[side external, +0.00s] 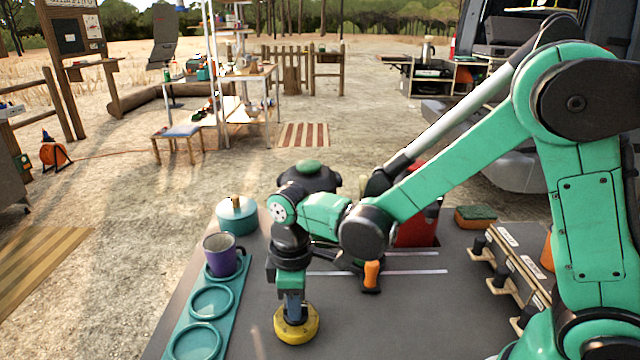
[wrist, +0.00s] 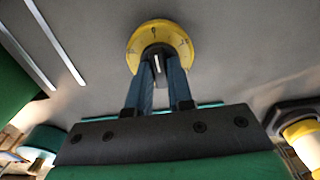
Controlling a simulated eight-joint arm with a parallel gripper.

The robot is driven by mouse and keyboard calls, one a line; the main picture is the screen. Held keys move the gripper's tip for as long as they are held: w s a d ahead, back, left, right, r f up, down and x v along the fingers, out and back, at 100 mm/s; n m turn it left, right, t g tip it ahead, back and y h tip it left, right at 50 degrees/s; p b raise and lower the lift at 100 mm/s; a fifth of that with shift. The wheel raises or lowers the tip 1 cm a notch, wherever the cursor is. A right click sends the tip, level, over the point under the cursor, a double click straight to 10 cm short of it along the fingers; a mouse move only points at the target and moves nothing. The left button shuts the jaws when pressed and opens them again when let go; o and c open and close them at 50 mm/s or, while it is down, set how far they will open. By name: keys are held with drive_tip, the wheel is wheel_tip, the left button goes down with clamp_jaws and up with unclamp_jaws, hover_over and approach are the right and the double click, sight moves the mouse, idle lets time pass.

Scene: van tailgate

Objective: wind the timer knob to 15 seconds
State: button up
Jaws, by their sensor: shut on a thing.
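The timer (side external: 297,326) is a round yellow disc lying on the grey tailgate near its front edge. It also shows in the wrist view (wrist: 182,42), with dark marks around its face and a dark knob (wrist: 157,52) with a white pointer line at the centre. My gripper (side external: 293,308) points straight down over the timer. In the wrist view its blue fingers (wrist: 160,80) are shut on the knob, one on each side. The number the pointer marks is too small to read.
A purple mug (side external: 222,256) stands in a teal tray (side external: 212,318) with round recesses, left of the timer. A teal pot (side external: 237,216) is behind it. An orange-handled tool (side external: 371,276) and a wooden rack (side external: 512,262) lie to the right. Bare surface surrounds the timer's right side.

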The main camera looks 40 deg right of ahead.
idle(0.4)
drive_tip(key=shift+m, duration=1.2)
drive_tip(key=shift+m, duration=1.2)
drive_tip(key=shift+m, duration=1.2)
